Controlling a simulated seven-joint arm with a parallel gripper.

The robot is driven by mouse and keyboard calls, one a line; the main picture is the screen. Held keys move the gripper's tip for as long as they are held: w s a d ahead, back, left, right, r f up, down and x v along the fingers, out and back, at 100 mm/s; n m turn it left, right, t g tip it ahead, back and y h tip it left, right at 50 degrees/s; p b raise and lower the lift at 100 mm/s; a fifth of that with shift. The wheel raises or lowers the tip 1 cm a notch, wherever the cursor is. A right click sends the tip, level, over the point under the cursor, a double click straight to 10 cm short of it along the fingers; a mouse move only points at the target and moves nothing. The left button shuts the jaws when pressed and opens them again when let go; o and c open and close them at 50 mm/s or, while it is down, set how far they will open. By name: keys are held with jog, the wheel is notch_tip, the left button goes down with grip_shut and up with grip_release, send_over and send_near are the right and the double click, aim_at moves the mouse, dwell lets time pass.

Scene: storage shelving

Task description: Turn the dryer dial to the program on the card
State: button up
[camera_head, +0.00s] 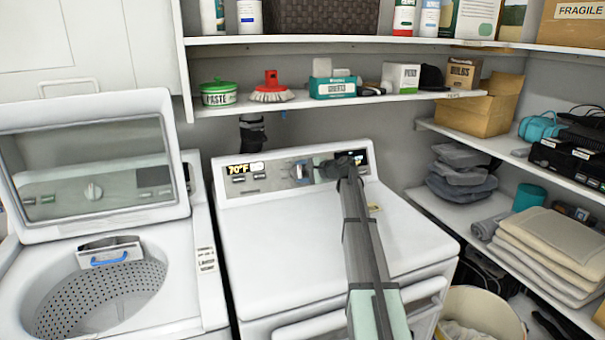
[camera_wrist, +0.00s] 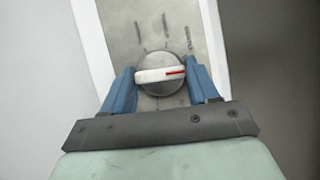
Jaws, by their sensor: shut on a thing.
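The white dryer (camera_head: 310,240) stands in the middle of the head view, with a grey control panel along its back. A black label (camera_head: 244,170) reading "70°F" in yellow is at the panel's left end; the rest of its text is unclear. The round grey dial (camera_wrist: 162,88) shows in the wrist view, its pale bar lying nearly level with a red mark at the right end. My gripper (camera_wrist: 161,73) has its blue fingers on either side of the dial and is shut on it. In the head view, my gripper (camera_head: 302,171) is at the panel, and my arm partly hides the panel's right part.
An open washer (camera_head: 100,220) stands at the left, its lid raised. A shelf (camera_head: 400,97) with boxes and a brush runs above the dryer panel. Shelving (camera_head: 450,208) with folded towels is at the right, and a bin (camera_head: 490,310) stands at the lower right.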

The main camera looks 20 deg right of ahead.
jog(key=n+g, duration=0.1)
jog(key=n, duration=0.2)
jog(key=shift+w+r+n+g+h, duration=0.1)
jog(key=shift+r+n+g+h, duration=0.05)
jog(key=shift+n+g+h, duration=0.2)
jog(key=n+g+h, duration=0.1)
jog(key=n, duration=0.2)
jog(key=shift+r, duration=0.1)
jog(key=n+h, duration=0.1)
jog(key=n+g+h, duration=0.1)
jog(key=n, duration=0.1)
jog(key=n+g+h, duration=0.1)
jog(key=n, duration=0.1)
jog(key=shift+a+r, duration=0.1)
jog(key=shift+a, duration=0.15)
jog(key=o, duration=1)
jog(key=shift+r, duration=0.1)
jog(key=v, duration=1.3)
jog(key=shift+s+r, duration=0.15)
jog(key=shift+s, duration=0.1)
